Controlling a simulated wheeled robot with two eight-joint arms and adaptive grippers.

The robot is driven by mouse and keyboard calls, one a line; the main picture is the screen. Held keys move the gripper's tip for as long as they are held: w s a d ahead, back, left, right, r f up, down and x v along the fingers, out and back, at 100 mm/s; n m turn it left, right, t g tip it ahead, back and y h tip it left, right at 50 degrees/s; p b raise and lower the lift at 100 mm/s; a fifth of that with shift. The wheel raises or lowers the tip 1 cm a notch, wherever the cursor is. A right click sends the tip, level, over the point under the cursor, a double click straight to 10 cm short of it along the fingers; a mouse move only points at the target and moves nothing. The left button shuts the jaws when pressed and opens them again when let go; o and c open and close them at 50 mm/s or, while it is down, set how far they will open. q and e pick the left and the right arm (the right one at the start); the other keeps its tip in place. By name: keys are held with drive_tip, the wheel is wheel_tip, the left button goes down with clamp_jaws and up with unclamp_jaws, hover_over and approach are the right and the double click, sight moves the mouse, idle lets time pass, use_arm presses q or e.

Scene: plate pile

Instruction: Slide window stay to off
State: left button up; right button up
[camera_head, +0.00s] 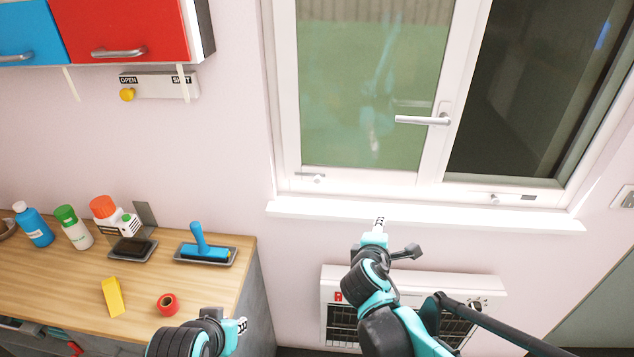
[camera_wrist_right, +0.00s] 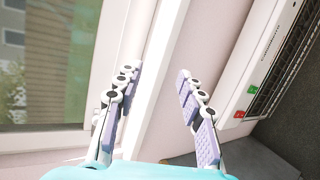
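The window (camera_head: 432,170) has a pale frame. Small metal fittings sit on its lower rail: a knob with a short bar at the left (camera_head: 318,178) and a knob at the right (camera_head: 495,198) beside a small dark label (camera_head: 528,197). I cannot tell which of them is the stay. My right gripper (camera_head: 379,224) is just in front of the white sill (camera_head: 450,214), below and between these fittings. In the right wrist view it (camera_wrist_right: 156,73) is open and empty, with pale frame or sill behind it. My left gripper (camera_head: 239,326) is low, near the counter's right end; its opening is unclear.
A lever handle (camera_head: 423,120) sticks out from the window's middle post. A white heater (camera_head: 400,285) is under the sill. The wooden counter (camera_head: 60,275) at left holds bottles, a blue roller (camera_head: 205,250) and red tape (camera_head: 167,304). An OPEN/SHUT slider (camera_head: 155,86) is on the wall.

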drive_tip(key=w+a+r+n+t, duration=0.2)
drive_tip(key=w+a+n+t, duration=0.1)
drive_tip(key=w+a+n, duration=0.4)
drive_tip(key=n+t+y, duration=0.2)
drive_tip(key=n+t, duration=0.1)
drive_tip(key=n, duration=0.5)
approach(318, 181)
drive_tip(key=w, duration=0.6)
drive_tip(key=w+d, duration=0.1)
drive_tip(key=w, duration=0.1)
drive_tip(key=shift+w+r, duration=0.15)
clamp_jaws()
